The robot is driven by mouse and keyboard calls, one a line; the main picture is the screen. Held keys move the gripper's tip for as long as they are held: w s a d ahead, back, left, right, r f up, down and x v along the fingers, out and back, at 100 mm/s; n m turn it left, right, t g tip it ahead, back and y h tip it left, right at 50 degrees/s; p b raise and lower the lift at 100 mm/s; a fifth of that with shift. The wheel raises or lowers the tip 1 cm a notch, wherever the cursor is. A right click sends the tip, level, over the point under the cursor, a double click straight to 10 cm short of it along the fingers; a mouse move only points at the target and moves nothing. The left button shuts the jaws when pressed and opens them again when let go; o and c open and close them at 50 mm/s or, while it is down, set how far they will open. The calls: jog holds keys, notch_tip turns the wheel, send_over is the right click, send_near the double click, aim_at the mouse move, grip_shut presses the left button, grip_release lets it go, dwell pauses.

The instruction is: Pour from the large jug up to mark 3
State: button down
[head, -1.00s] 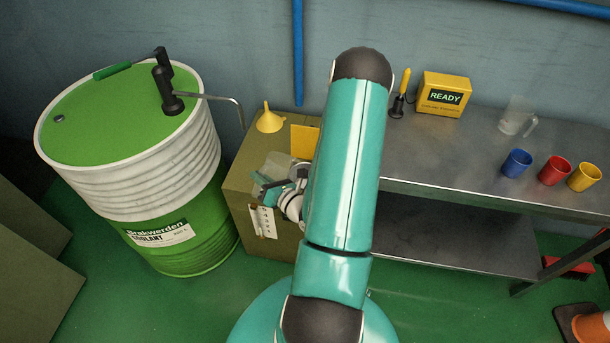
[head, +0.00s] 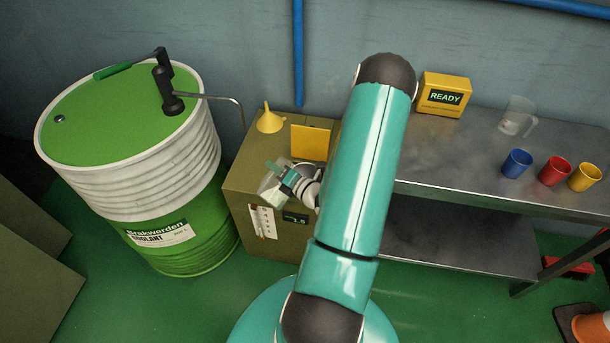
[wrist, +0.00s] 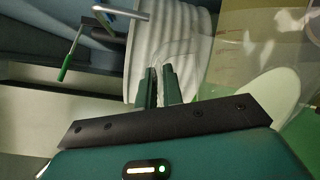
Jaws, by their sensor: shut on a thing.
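My gripper (head: 286,176) is shut on a clear jug (head: 270,191), which I take to be the large jug. It holds the jug tilted above the olive cabinet (head: 242,172). In the wrist view, the fingers (wrist: 158,88) are closed together and the jug's clear wall (wrist: 235,35) fills the right side. A second clear jug (head: 517,118) stands upright on the steel bench.
A small display (head: 296,218) on the cabinet front seems to read 1.5. A yellow funnel (head: 269,121) and yellow panel (head: 311,142) stand behind. The coolant drum (head: 130,165) is left. Blue (head: 517,164), red (head: 555,171) and yellow (head: 585,177) cups stand on the bench (head: 440,160).

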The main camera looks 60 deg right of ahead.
jog(key=shift+d+m, duration=0.5)
jog(key=shift+d, duration=0.15)
jog(key=shift+d+r, duration=0.1)
jog(key=shift+s+d+r+m, duration=0.1)
jog(key=shift+d+r+m, duration=0.2)
jog(key=shift+d, duration=0.4)
jog(key=shift+s+d+r+m, duration=0.15)
jog(key=shift+d+m, duration=0.15)
jog(key=shift+d, duration=0.35)
jog(key=shift+w, duration=0.1)
jog(key=shift+a, duration=0.15)
jog(key=shift+d+r+m, duration=0.25)
jog(key=shift+d+m, duration=0.15)
jog(key=shift+d, duration=0.2)
dwell(1.0)
